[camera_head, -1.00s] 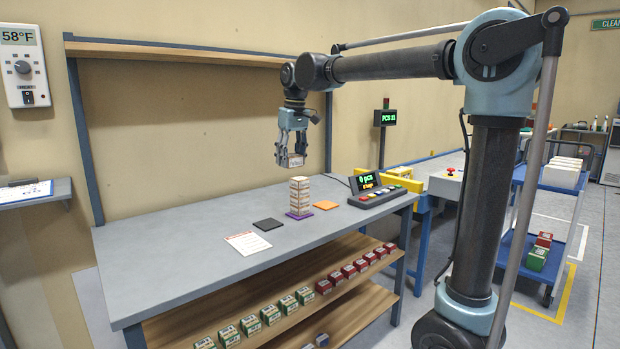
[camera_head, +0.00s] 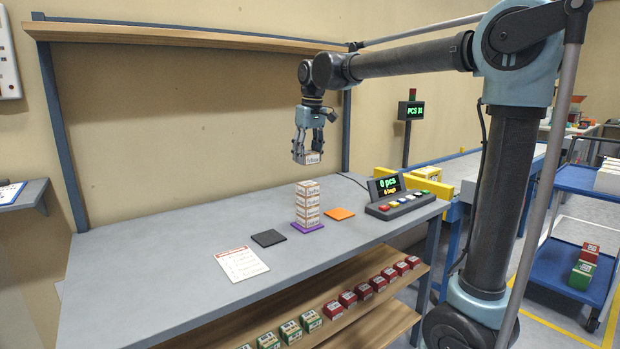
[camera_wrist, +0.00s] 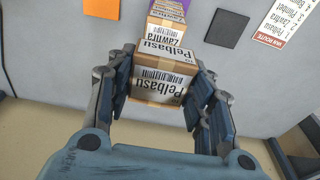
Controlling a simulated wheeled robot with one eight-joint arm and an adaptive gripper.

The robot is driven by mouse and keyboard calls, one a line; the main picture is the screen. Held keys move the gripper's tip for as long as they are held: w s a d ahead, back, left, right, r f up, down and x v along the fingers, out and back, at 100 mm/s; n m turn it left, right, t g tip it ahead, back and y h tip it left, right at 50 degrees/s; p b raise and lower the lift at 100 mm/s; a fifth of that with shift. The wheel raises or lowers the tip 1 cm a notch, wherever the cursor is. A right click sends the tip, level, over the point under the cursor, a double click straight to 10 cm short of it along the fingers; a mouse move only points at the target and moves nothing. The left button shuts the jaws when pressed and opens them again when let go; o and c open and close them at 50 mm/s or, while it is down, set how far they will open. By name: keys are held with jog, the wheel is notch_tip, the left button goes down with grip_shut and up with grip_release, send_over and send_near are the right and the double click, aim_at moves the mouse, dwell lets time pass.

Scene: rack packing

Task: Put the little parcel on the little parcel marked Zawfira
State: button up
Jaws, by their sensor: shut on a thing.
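My gripper (camera_head: 308,149) is shut on a little cardboard parcel (camera_head: 313,158) and holds it in the air above a stack. In the wrist view this held parcel (camera_wrist: 160,85) reads "Pelbasu" on two faces, between my two fingers. Just beyond it in that view is the parcel marked Zawfira (camera_wrist: 165,31), partly hidden by the held one. In the head view the stack of little parcels (camera_head: 308,205) stands upright on a purple mat (camera_head: 307,228). A clear gap shows between the held parcel and the stack's top.
A black mat (camera_head: 269,238) and an orange mat (camera_head: 340,214) lie either side of the stack. A printed list (camera_head: 242,264) lies at front left, and a button console (camera_head: 400,204) stands right. Red and green boxes line the shelf below. A rack board (camera_head: 180,36) runs above.

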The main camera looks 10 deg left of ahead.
aim_at(307, 183)
jog(key=shift+f, duration=3.35)
jog(key=o, duration=1.1)
jog(key=r, duration=0.4)
jog(key=d+r, duration=0.1)
jog(key=r, duration=0.3)
jog(key=s+r, duration=0.1)
jog(key=r, duration=0.3)
jog(key=shift+s+d, duration=0.1)
jog(key=shift+d, duration=0.15)
jog(key=s+d+f+m, duration=0.25)
jog(key=d+f, duration=0.35)
jog(key=d, duration=0.6)
jog(key=s+d+f+m, duration=0.2)
jog(key=s+d+f, duration=0.3)
jog(key=d, duration=0.7)
jog(key=s+d+f+m, duration=0.1)
jog(key=s+d+f, duration=0.4)
jog(key=f, duration=0.2)
jog(key=s+d+f+m+h, duration=0.1)
jog(key=s+d+f+m, duration=0.1)
jog(key=s+d+f, duration=0.3)
jog(key=s+d+f+m+t, duration=0.1)
jog(key=s+d+f, duration=0.3)
jog(key=f, duration=0.7)
jog(key=shift+s+d+f+m, duration=0.1)
jog(key=shift+s+d+m, duration=0.1)
jog(key=shift+d+m, duration=0.15)
jog(key=shift+s+d+f+m, duration=0.1)
jog(key=shift+s+d+m, duration=0.1)
jog(key=shift+d, duration=0.25)
